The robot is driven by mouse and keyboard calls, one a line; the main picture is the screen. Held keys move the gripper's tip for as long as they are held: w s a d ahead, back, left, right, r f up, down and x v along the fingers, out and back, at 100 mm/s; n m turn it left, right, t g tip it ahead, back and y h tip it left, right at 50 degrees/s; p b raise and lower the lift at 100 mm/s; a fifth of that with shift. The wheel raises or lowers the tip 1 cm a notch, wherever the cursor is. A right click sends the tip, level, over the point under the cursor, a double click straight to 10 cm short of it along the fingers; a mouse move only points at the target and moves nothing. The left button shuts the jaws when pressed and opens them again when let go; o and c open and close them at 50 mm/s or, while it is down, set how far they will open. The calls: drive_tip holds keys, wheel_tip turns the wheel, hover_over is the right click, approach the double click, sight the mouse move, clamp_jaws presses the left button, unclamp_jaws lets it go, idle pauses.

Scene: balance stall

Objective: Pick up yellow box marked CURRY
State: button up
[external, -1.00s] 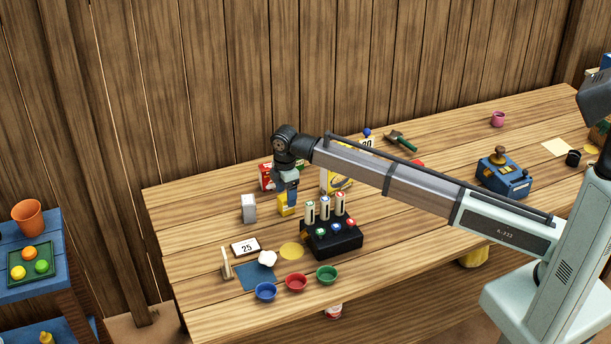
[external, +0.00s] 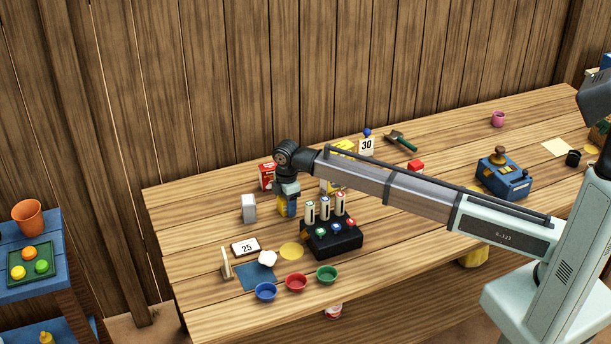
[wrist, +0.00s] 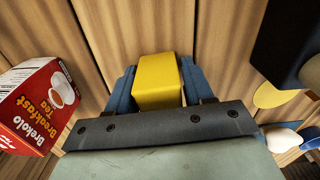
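A small plain yellow box (external: 283,211) stands on the table in the external view, partly hidden by my gripper (external: 287,209). In the wrist view the yellow box (wrist: 157,80) sits between the two blue fingers of my gripper (wrist: 160,88). The fingers lie along its left and right sides, very close to it. I cannot tell whether they press on it. No CURRY marking is readable on the faces that show. The box appears to rest on the tabletop.
A red Breakfast Tea box (wrist: 38,105) stands close on the left; it also shows in the external view (external: 267,176). A grey block (external: 248,208) is left of my gripper. A black rack with several tubes (external: 335,243) stands to the right. Another yellow box (external: 330,186) is partly behind my arm.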

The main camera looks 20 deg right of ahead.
drive_tip(key=c, duration=0.6)
drive_tip(key=shift+c, duration=0.2)
